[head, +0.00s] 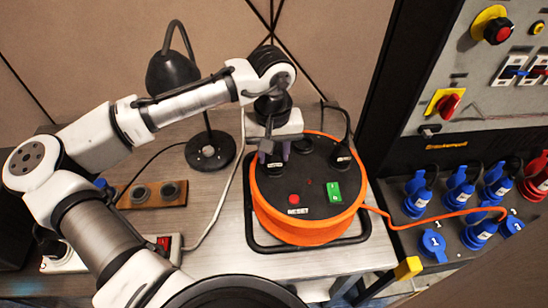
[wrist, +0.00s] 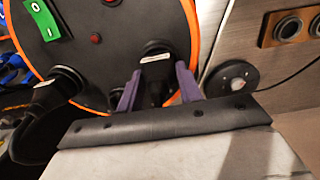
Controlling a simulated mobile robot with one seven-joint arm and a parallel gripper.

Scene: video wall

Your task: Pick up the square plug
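An orange cable reel (head: 310,228) with a black top lies on the table. My gripper (head: 275,155) points down over its far left part, with purple fingertips. In the wrist view my gripper (wrist: 158,92) is open, with one finger on each side of a black, boxy, labelled plug (wrist: 157,66) seated in the reel's top. Gaps seem to show between plug and fingers; I cannot tell whether either touches. In the head view the gripper mostly hides this plug. A second black plug (head: 342,158) with a thick cable sits to its right; it also shows in the wrist view (wrist: 55,90).
The reel's top has a green switch (head: 334,192) and a red button (head: 294,199). A black desk lamp (head: 209,150) stands behind left. A wooden socket board (head: 152,194) and a power strip (head: 165,243) lie left. Blue connectors (head: 433,243) and a control panel stand right.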

